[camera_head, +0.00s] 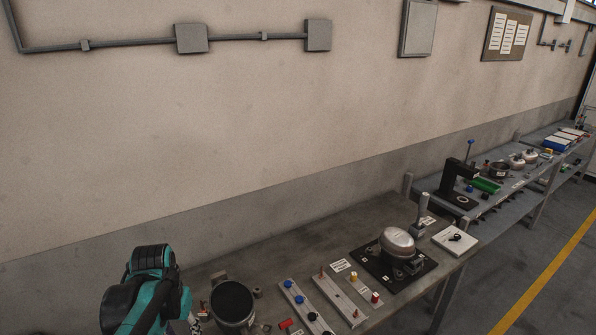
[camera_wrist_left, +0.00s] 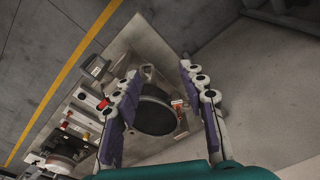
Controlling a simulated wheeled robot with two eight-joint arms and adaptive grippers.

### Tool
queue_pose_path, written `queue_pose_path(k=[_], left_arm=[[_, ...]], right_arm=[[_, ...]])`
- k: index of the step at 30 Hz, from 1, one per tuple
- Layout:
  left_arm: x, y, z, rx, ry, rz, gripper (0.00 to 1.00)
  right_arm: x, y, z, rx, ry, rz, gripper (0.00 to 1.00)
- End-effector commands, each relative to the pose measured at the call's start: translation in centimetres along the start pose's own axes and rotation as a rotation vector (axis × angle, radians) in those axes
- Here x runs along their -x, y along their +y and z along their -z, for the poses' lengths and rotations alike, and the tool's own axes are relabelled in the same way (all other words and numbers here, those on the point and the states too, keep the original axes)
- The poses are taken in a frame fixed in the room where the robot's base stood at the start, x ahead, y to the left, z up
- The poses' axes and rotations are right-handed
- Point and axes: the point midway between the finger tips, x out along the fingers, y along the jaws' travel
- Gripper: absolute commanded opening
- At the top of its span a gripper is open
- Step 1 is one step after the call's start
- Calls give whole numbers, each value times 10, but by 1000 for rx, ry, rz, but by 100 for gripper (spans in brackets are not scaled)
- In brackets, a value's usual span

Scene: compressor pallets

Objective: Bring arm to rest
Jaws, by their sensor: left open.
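My left arm (camera_head: 152,290), teal and black, comes in at the bottom left of the head view, over the near left end of the workbench (camera_head: 320,235). In the left wrist view, my left gripper (camera_wrist_left: 161,73) has its two purple-padded fingers spread wide with nothing held between them. A dark round-topped container (camera_head: 232,302) stands on the bench just right of the arm. In the left wrist view, the dark disc (camera_wrist_left: 156,114) shows beyond and between the fingers, partly covered by the left finger. My right gripper is not in view.
Strips with blue knobs (camera_head: 300,300) and coloured parts lie right of the container. A silver dome on a black plate (camera_head: 365,266) and a white pad (camera_head: 455,239) stand farther right. More benches line the wall (camera_head: 250,120). The floor at right (camera_head: 540,250) is clear.

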Motion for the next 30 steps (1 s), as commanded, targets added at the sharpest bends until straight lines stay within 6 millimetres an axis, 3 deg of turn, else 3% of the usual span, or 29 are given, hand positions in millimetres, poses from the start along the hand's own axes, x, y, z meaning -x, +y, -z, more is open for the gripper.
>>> queue_pose_path(k=[11, 18, 21, 25, 30], left_arm=[[-48, 37, -42, -10, 186, 16, 42], [-115, 72, -88, -17, 405, 2, 42], [-134, 81, -100, -18, 474, -9, 42], [-147, 87, -107, -18, 527, -19, 42], [-147, 89, -108, -16, 543, -23, 42]], right_arm=[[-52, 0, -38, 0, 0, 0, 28], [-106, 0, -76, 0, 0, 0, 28], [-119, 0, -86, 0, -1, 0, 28], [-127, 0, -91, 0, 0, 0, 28], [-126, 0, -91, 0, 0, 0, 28]])
